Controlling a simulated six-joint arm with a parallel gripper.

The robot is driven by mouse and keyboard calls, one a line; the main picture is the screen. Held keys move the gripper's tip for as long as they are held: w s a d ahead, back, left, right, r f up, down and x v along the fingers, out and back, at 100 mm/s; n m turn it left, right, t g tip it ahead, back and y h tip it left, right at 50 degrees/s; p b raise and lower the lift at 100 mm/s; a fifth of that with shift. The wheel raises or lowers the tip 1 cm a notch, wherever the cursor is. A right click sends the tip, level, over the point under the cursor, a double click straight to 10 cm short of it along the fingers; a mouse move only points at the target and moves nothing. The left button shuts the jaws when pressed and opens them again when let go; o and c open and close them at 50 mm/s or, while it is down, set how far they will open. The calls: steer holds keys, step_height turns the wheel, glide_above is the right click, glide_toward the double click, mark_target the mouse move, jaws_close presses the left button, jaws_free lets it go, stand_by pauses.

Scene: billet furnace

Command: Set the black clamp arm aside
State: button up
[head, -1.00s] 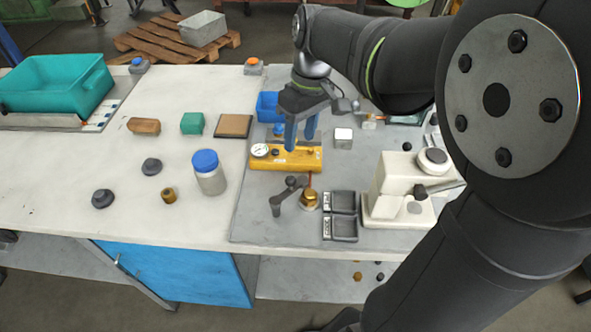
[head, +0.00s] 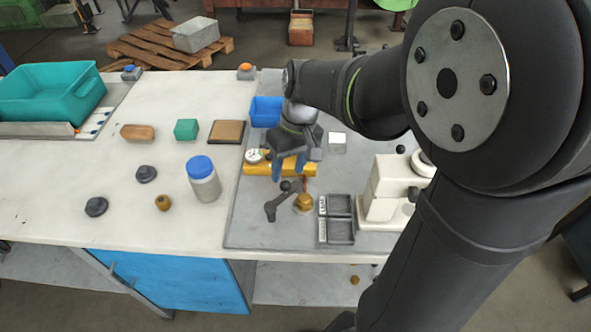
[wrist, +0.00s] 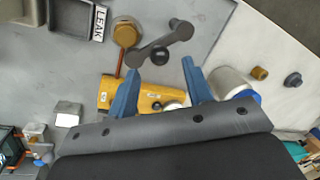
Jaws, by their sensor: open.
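The black clamp arm (head: 270,209) is a dark bar with a ball knob, on the grey mat beside a brass fitting (head: 304,202). It also shows whole in the wrist view (wrist: 150,48), crossing just beyond the fingertips, with the knob below its middle. My gripper (head: 288,177) is open, its blue fingers pointing down over the yellow gauge block, a little behind the clamp arm. In the wrist view the fingertips (wrist: 163,72) are apart with nothing held between them. I cannot tell their exact height above the mat.
A yellow block with a gauge (head: 254,156) lies under my gripper. Two grey trays (head: 341,232) and a white machine (head: 385,190) stand to the right. A blue-capped jar (head: 203,181) stands left. The white tabletop (head: 130,222) has free room at the front left.

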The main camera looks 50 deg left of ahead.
mark_target(286, 182)
steer(key=shift+s+f, duration=0.2)
steer(key=shift+f, duration=0.8)
steer(key=shift+s+f, duration=0.15)
steer(key=shift+f, duration=0.8)
jaws_close()
